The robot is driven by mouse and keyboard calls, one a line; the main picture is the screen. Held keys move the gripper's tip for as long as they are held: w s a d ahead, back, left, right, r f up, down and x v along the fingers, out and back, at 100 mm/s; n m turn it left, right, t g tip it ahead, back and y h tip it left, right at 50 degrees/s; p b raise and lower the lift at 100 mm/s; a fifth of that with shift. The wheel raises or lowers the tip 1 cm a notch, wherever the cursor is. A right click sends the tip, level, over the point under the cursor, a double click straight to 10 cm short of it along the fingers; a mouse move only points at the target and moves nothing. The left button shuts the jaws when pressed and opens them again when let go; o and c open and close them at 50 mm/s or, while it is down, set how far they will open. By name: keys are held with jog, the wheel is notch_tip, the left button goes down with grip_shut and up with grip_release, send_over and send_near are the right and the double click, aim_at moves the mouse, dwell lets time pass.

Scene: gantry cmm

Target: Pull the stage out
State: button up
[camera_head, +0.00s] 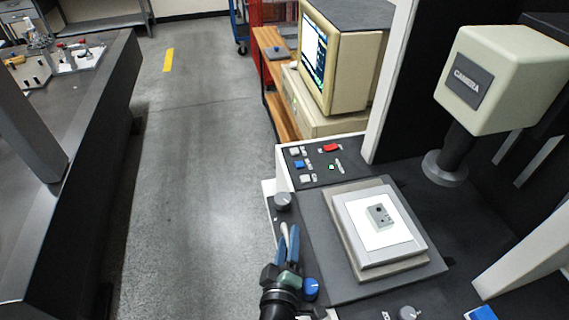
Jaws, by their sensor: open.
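The stage (352,240) is a square, pale beige and grey block with a white top, set on a dark plate (322,226) of the machine at the right. A small grey part with dark holes (380,215) lies on its white top. My gripper (288,238), with blue fingers, is at the machine's left edge, left of the stage and apart from it. It is open. A small whitish piece (284,230) shows at the fingers; I cannot tell whether it is between them or behind them.
A camera head (500,80) overhangs right of the stage. Grey knobs (282,201) and a blue knob (311,287) sit near my gripper. A switch panel (315,162) and computer monitor (345,60) stand behind. Clear floor (200,180) lies left, before a dark table (85,130).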

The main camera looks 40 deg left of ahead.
jog(key=b+v, duration=0.3)
jog(key=v, duration=0.9)
jog(key=shift+s, duration=0.1)
jog(key=w+d+r+m+t, duration=0.1)
jog(key=w+r+m+t, duration=0.1)
jog(key=w+r, duration=0.5)
jog(key=w+d+r+m+t, duration=0.1)
jog(key=w+r+m+t, duration=0.15)
jog(key=r, duration=0.95)
jog(key=w+d+r+m+t, duration=0.2)
jog(key=w+r+m+t, duration=0.15)
jog(key=r, duration=0.55)
jog(key=s+d+r+m+t+h, duration=0.2)
jog(key=d+r+m, duration=0.1)
jog(key=r, duration=0.6)
jog(key=s+d+r+m+t+h, duration=0.2)
jog(key=d+r, duration=0.3)
jog(key=r, duration=0.4)
jog(key=s+d+r+m+t+h, duration=0.1)
jog(key=d+r+m+h, duration=0.3)
jog(key=r, duration=0.5)
jog(key=shift+s+d+r+m+t, duration=0.3)
jog(key=shift+s+r+m+t, duration=0.1)
jog(key=shift+m+t, duration=0.15)
jog(key=shift+f, duration=0.1)
